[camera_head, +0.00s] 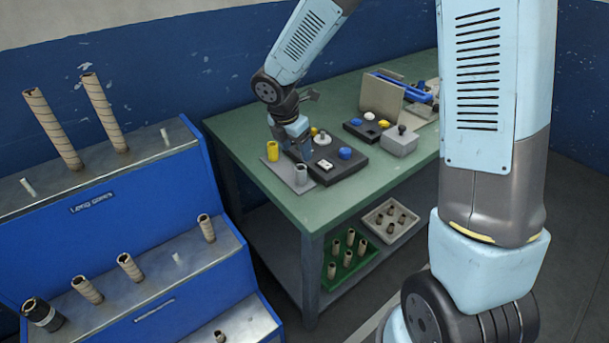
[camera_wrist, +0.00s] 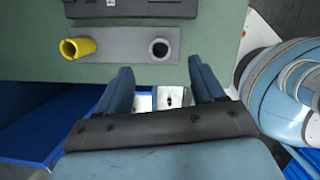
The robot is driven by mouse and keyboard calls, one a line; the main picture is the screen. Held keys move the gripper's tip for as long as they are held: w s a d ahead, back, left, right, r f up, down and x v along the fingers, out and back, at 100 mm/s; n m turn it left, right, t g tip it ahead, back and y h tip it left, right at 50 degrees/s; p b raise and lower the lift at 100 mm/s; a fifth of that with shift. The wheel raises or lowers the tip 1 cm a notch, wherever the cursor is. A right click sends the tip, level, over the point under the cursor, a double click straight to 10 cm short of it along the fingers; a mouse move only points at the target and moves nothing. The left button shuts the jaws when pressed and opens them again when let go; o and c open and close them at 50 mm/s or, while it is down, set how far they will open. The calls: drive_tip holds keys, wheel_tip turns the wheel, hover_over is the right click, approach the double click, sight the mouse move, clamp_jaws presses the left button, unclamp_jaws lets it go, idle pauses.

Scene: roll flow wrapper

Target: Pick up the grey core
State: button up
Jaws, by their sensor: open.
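The grey core (camera_head: 301,173) is a short hollow cylinder standing upright on a grey mat (camera_head: 290,180) near the front corner of the green table. In the wrist view the core (camera_wrist: 160,48) shows its dark open top, on the right part of the mat (camera_wrist: 118,50). My gripper (camera_wrist: 160,70) is open with nothing between its fingers. In that view the core lies just past the fingertips, roughly centred between them and apart from both. In the head view my gripper (camera_head: 296,152) hangs above and behind the core, with its fingers partly hard to make out.
A yellow core (camera_head: 272,151) stands on the same mat, left of the grey one. A dark tray with knobs (camera_head: 345,165) lies close behind the mat. A blue stepped rack (camera_head: 110,230) with cardboard cores stands left. The table front (camera_head: 245,165) is bare.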

sight(301, 169)
drive_tip(key=x, duration=0.6)
drive_tip(key=shift+f, duration=0.2)
drive_tip(key=shift+x, duration=2.55)
drive_tip(key=shift+a, duration=0.15)
drive_tip(key=c, duration=1)
